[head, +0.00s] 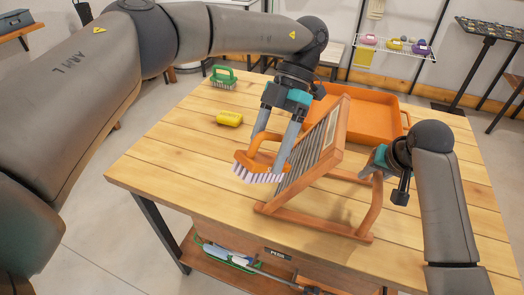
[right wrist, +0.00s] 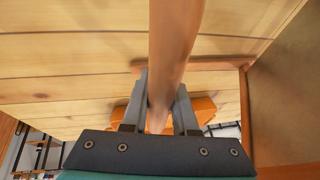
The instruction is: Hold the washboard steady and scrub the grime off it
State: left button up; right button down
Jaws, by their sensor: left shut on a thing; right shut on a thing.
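The washboard (head: 325,140) stands on the table in the head view, its ribbed grey panel tilted in a wooden frame with a wooden base. My left gripper (head: 274,150) is shut on an orange-handled scrub brush (head: 246,161) with pale bristles. The brush is at the left side of the ribbed panel; whether its bristles touch the panel I cannot tell. My right gripper (head: 371,170) is shut on a curved wooden bar at the washboard's right side. In the right wrist view the bar (right wrist: 172,50) passes between the fingers (right wrist: 158,105). I cannot make out grime on the panel.
The wooden table (head: 180,160) is clear at its left front. An orange tray (head: 370,112) sits behind the washboard. A shelf under the table holds tools.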

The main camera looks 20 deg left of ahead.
pick_arm(q)
jog(key=n+h, duration=0.1)
jog(key=w+n+h, duration=0.1)
jog(key=n, duration=0.1)
jog(key=shift+w+f+n+g, duration=0.2)
jog(key=shift+n+g, duration=0.1)
jog(key=shift+g, duration=0.1)
jog(key=n+h, duration=0.1)
jog(key=w+n+h, duration=0.1)
jog(key=n, duration=0.1)
jog(key=shift+w+f+n+h, duration=0.2)
jog(key=shift+n+h, duration=0.1)
jog(key=shift+h, duration=0.1)
jog(key=w+a+f+n+t+h, duration=0.1)
jog(key=w+a+n+t+h, duration=0.3)
jog(key=n, duration=0.5)
jog(key=w+a+f+n+t+h, duration=0.1)
jog(key=w+a+n+t+h, duration=0.2)
jog(key=w+n+t+h, duration=0.35)
jog(key=d+f+n+y, duration=0.1)
jog(key=d+f, duration=0.2)
jog(key=d, duration=0.2)
jog(key=shift+w+d, duration=0.3)
jog(key=shift+d, duration=0.05)
jog(key=shift+n+x, duration=0.25)
jog(key=shift+x, duration=0.6)
